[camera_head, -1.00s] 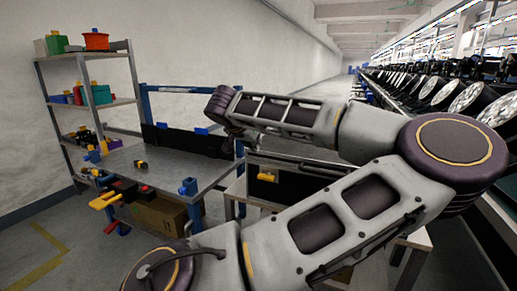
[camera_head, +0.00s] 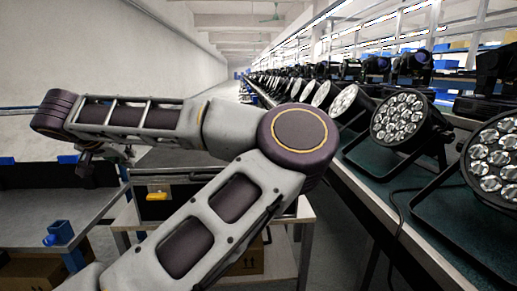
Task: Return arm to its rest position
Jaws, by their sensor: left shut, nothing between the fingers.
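My left arm comes in from the lower left, bends at a round dark elbow in the middle and runs back to the left. At its far end, a dark wrist joint shows near the left side. My left gripper (camera_head: 86,166) hangs just below that wrist, small and dark, partly hidden by the arm. It is shut and nothing shows in it. It appears in front of the grey workbench (camera_head: 30,215); the gap between them is unclear. My right gripper is not in view.
Black par cans (camera_head: 405,120) stand in a long row on a green-topped line (camera_head: 425,215) at the right. A small table (camera_head: 305,210) with a yellow-handled item (camera_head: 157,196) and a cardboard box (camera_head: 247,260) under it are partly behind my arm. The far aisle looks clear.

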